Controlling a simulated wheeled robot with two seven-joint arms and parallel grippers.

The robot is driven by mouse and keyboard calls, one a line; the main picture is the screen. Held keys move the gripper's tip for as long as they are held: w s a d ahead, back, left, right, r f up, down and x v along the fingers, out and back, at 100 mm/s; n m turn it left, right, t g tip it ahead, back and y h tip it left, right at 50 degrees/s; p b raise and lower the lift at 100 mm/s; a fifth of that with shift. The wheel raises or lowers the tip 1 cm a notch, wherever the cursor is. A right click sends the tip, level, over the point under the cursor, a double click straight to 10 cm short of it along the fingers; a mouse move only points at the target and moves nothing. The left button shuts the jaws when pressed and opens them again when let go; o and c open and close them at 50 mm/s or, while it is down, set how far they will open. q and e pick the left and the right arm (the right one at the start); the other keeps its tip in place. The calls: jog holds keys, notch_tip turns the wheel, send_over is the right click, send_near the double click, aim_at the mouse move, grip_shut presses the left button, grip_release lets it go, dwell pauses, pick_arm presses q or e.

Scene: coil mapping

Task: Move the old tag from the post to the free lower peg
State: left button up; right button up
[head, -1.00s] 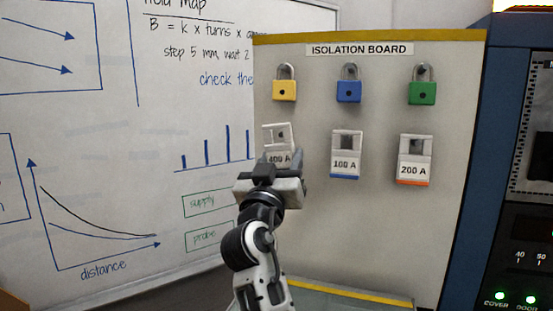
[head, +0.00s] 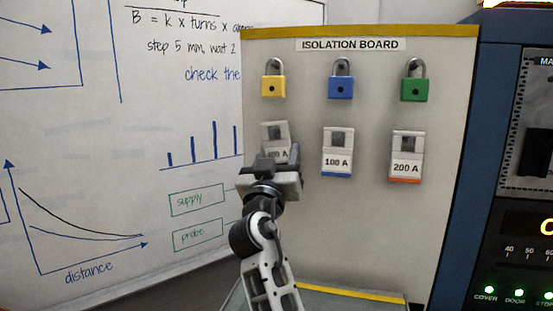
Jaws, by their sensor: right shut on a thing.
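My right gripper (head: 272,163) is in front of the left part of the board's lower row. It is shut on a pale tag (head: 276,131) with a square window, which stands up above the jaws and looks slightly tilted. The jaws hide most of its label, which looks like "400 A". I cannot tell whether a peg passes through its window or whether it touches the board. The isolation board (head: 300,225) also carries a 100 A tag (head: 337,161) with a blue edge and a 200 A tag (head: 405,167) with an orange edge. My left gripper is not in view.
Yellow (head: 273,86), blue (head: 340,87) and green (head: 414,88) padlocks hang in the row above the tags. A whiteboard (head: 90,130) is at left. A blue cabinet (head: 495,120) with a lit panel stands at right. The lower board is mostly clear.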

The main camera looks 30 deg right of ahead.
jog(key=shift+d+f, duration=0.1)
jog(key=shift+f, duration=0.05)
jog(key=o, duration=0.9)
jog(key=shift+w, duration=0.1)
jog(key=shift+o, duration=0.3)
